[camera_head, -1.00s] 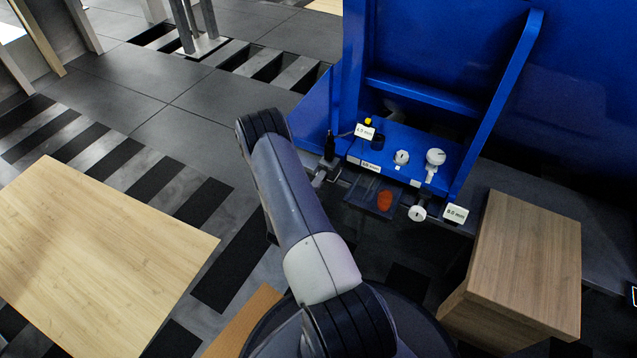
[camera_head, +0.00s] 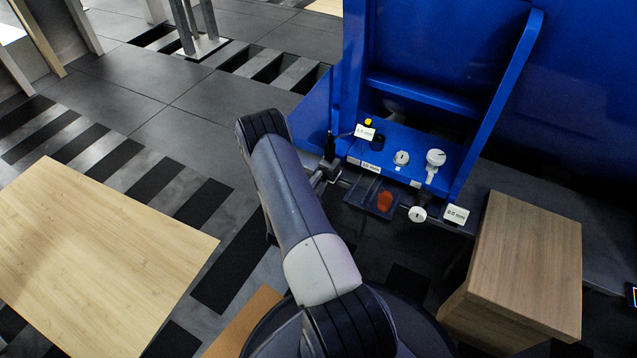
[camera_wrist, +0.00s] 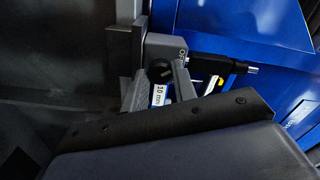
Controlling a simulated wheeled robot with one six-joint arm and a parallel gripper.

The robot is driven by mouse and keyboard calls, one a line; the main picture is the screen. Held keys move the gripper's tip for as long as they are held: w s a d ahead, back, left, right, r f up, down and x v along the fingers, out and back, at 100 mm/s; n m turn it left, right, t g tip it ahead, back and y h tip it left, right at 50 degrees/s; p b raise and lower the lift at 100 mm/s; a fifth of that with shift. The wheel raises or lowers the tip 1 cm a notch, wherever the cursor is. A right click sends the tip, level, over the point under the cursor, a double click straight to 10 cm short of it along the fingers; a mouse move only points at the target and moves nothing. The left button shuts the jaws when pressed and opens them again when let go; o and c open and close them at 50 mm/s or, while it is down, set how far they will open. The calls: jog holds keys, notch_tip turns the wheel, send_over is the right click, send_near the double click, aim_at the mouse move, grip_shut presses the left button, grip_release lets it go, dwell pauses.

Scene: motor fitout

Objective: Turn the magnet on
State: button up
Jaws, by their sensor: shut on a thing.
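The magnet appears as a grey block (camera_wrist: 165,46) with small lettering on its face, at the top middle of the wrist view. A dark round knob (camera_wrist: 158,71) sits at its lower side. My gripper (camera_wrist: 160,84) has its two grey fingers on either side of this knob and is shut on it. In the head view my gripper (camera_head: 322,178) is at the left end of the blue frame's base, partly hidden by my arm. Which way the knob is turned cannot be told.
The blue frame (camera_head: 487,115) rises behind. White round knobs (camera_head: 436,157) stand on its base, and another white knob (camera_head: 417,214) is in front. An orange piece (camera_head: 385,202) lies on a dark plate (camera_head: 361,195). A wooden box (camera_head: 525,260) stands right, a wooden table (camera_head: 95,260) left.

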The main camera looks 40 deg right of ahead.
dwell(0.3)
jog(key=o, duration=1)
jog(key=p+v, duration=0.2)
jog(key=v, duration=0.8)
jog(key=shift+s+a+p, duration=0.2)
jog(key=shift+a+p, duration=0.1)
jog(key=shift+a, duration=0.05)
jog(key=shift+d+f, duration=0.1)
jog(key=b+x, duration=0.2)
jog(key=x, duration=0.8)
jog(key=shift+w+d+b, duration=0.25)
jog(key=shift+d+b, duration=0.05)
jog(key=shift+b, duration=0.05)
jog(key=shift+a, duration=0.1)
